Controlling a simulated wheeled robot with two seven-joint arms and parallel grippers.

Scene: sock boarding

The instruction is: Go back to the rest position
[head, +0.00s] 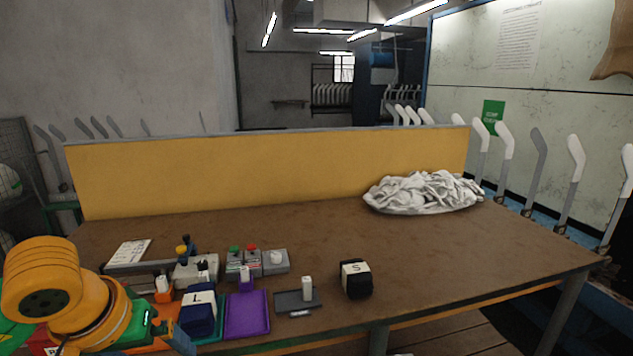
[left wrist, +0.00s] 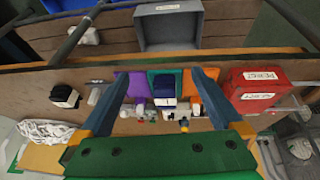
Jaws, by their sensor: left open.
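My left arm comes in at the lower left of the head view, low over the table's front left corner. In the left wrist view my left gripper (left wrist: 160,76) has its two blue fingers wide apart, with nothing held between them. Beyond them, a dark blue bundle labelled L (left wrist: 164,88) sits on a teal tray; it also shows in the head view (head: 198,318). A black bundle with a white S band (head: 354,280) stands on the table to the right. My right gripper is in neither view.
A purple tray (head: 247,314) and a grey tray (head: 290,301) lie along the front edge. Button boxes (head: 243,262) stand behind them. A white cloth pile (head: 422,192) lies back right, before a yellow panel (head: 270,172).

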